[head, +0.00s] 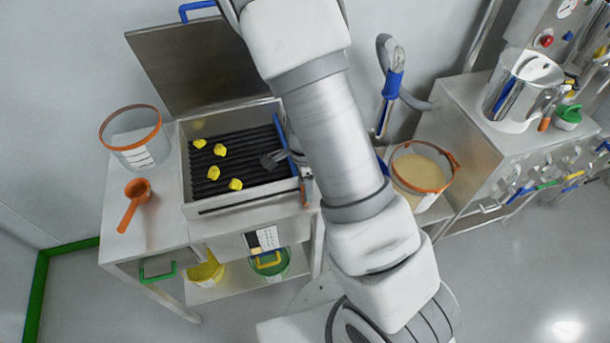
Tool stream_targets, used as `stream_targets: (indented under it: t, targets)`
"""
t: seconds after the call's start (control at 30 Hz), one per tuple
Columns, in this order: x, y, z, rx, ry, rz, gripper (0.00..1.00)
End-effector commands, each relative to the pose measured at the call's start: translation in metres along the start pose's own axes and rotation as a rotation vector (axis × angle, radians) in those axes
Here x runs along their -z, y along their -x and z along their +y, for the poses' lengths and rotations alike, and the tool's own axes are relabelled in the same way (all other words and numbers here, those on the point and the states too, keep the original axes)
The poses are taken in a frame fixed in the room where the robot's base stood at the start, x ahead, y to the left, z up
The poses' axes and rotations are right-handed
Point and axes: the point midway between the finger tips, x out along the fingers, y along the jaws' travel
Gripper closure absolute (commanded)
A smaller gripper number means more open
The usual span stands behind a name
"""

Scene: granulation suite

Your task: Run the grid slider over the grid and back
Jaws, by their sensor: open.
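The grid (225,178) is a set of dark parallel bars inside an open metal box. Several yellow lumps (213,173) lie on its left and middle part. A blue bar (280,132), which looks like the grid slider, stands at the right end of the grid, partly hidden by my arm.
The box's lid (195,65) stands raised behind it. A clear orange-rimmed container (140,155) and an orange scoop (136,195) are on the bench to the left. A tub of powder (420,172) stands to the right. A blue-handled hose (392,85) hangs on the wall behind.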

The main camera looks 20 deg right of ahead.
Motion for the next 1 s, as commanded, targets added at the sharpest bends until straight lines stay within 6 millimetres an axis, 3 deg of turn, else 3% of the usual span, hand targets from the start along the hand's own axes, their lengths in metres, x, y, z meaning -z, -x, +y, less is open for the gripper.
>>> stream_targets:
  t: [0.03,0.23,0.67,0.77,0.93,1.0]
  targets:
    - [0.0,-0.013,0.0,-0.002,-0.003,0.0,0.55]
    - [0.0,-0.039,0.0,-0.001,-0.001,-0.001,0.55]
    - [0.0,-0.048,0.0,0.001,0.0,-0.001,0.55]
    - [0.0,-0.048,0.0,0.001,0.0,-0.001,0.68]
    - [0.0,-0.048,0.0,0.001,0.0,0.0,0.98]
    - [0.0,-0.048,0.0,0.001,0.0,0.0,1.0]
